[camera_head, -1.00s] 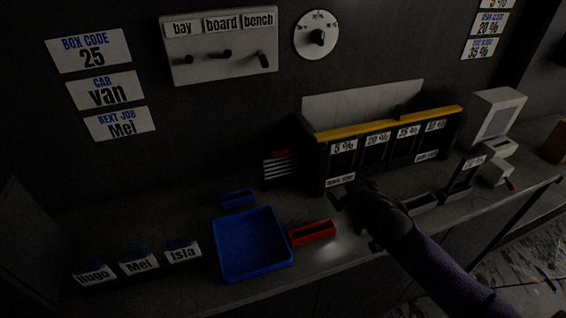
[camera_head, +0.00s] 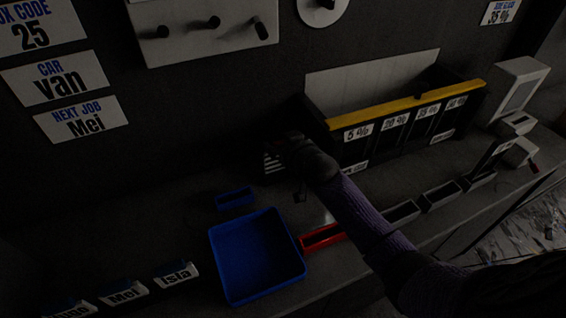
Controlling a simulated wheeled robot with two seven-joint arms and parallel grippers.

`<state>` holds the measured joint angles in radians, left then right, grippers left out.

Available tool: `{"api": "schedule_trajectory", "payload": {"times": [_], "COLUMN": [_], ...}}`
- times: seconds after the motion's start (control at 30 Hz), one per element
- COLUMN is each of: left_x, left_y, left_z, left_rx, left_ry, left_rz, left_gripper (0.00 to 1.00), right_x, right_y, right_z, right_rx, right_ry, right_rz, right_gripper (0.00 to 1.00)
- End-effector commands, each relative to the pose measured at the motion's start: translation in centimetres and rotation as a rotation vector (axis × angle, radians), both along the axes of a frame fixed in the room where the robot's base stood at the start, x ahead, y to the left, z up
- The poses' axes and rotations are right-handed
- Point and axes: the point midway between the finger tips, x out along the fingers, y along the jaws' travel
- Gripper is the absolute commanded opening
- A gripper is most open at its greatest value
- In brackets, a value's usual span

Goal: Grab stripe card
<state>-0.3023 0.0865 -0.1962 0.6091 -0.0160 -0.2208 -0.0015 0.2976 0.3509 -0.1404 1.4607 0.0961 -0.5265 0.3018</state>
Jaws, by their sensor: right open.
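The stripe card (camera_head: 274,163) is a dark card with white stripes, standing on the bench left of the black bin rack. My right gripper (camera_head: 285,166) is at the card, its dark body covering the card's upper and right parts. The gripper is open; the dim light hides whether its fingers touch the card or lie around it. My right arm comes in from the lower right. My left gripper is not in view.
A blue tray (camera_head: 303,276), a small blue holder (camera_head: 235,199) and a red holder (camera_head: 322,237) lie on the bench. The black rack (camera_head: 395,140) with a yellow top edge stands to the right. Name holders, Mei's (camera_head: 124,293) and Isla's (camera_head: 176,274) among them, are at lower left.

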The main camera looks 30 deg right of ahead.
Motion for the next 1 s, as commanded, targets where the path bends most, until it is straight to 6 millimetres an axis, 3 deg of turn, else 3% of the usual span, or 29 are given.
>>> {"api": "schedule_trajectory", "payload": {"times": [0.27, 0.73, 1.0], "left_x": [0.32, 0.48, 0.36], "left_y": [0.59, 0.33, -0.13], "left_z": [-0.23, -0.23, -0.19], "left_rx": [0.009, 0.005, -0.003], "left_ry": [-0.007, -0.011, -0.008], "left_rz": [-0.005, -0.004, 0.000], "left_gripper": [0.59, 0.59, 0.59], "right_x": [0.65, 0.62, 0.63], "right_y": [-0.03, -0.04, -0.04], "right_z": [-0.23, -0.23, -0.08], "right_rx": [0.000, 0.000, 0.000], "right_ry": [0.000, 0.000, 0.000], "right_rz": [0.000, 0.000, 0.000], "right_gripper": [1.00, 0.00, 0.00]}}
